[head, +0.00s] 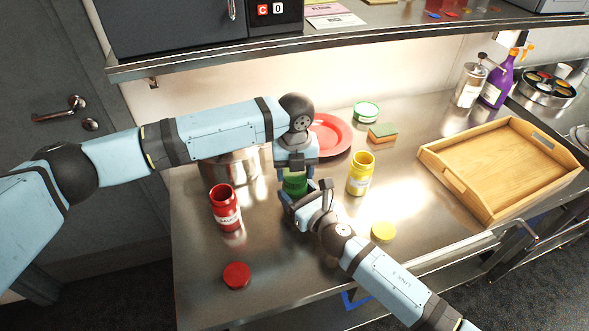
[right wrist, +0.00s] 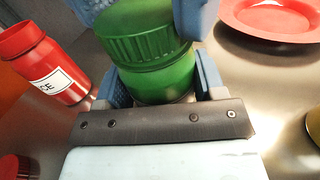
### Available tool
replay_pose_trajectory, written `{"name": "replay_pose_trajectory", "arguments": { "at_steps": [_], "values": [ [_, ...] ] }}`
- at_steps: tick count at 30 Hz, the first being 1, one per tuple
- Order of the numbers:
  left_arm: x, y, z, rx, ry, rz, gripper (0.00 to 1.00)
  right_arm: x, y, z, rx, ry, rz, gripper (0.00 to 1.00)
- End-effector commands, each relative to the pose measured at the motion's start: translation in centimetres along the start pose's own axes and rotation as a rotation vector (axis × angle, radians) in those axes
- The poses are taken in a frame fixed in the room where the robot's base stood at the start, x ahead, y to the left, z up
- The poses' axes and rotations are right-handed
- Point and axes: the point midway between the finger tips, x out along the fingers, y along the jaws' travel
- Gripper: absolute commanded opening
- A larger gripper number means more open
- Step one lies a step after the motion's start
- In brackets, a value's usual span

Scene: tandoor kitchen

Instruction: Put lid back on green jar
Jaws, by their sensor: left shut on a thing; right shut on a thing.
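The green jar (right wrist: 160,84) stands on the steel counter, with its ribbed green lid (right wrist: 145,40) at its mouth. The lid looks slightly tilted; I cannot tell if it is fully seated. My left gripper (head: 295,170) comes down from above and is shut on the lid, with its blue fingers on both sides of it in the right wrist view. My right gripper (head: 297,203) is shut on the jar's body from the front right. In the head view the jar (head: 294,185) is mostly hidden between the two grippers.
An open red jar (head: 226,212) stands left and an open yellow jar (head: 360,177) right. A red lid (head: 236,275) and yellow lid (head: 384,231) lie in front. A red plate (head: 335,135), sponge (head: 383,132) and metal pot (head: 228,171) are behind. A wooden tray (head: 492,172) fills the right.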

Motion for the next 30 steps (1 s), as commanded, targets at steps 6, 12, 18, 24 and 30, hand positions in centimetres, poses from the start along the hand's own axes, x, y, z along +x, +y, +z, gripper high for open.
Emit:
{"name": "replay_pose_trajectory", "arguments": {
  "at_steps": [6, 12, 18, 24, 30],
  "values": [
    [-0.1, -0.1, 0.0, 0.447, -0.001, -0.001, 0.38, 0.0, 0.0, -0.1, 0.000, 0.001, 0.000, 0.00],
    [-0.1, -0.2, 0.0, 0.757, -0.001, 0.000, 0.38, 0.0, 0.0, -0.1, 0.000, 0.001, -0.001, 0.00],
    [-0.4, -1.2, -0.5, 1.043, -0.009, -0.003, 0.39, 0.0, 0.0, -0.1, 0.000, 0.001, 0.000, 0.00],
    [-0.3, -1.4, -0.9, 1.191, -0.005, -0.005, 0.41, 0.1, 0.1, -0.1, 0.001, 0.001, 0.001, 0.00],
    [0.0, -0.6, -0.6, 1.243, 0.001, -0.004, 0.39, 0.1, -0.1, -0.1, 0.002, 0.002, -0.002, 0.00]
  ]
}}
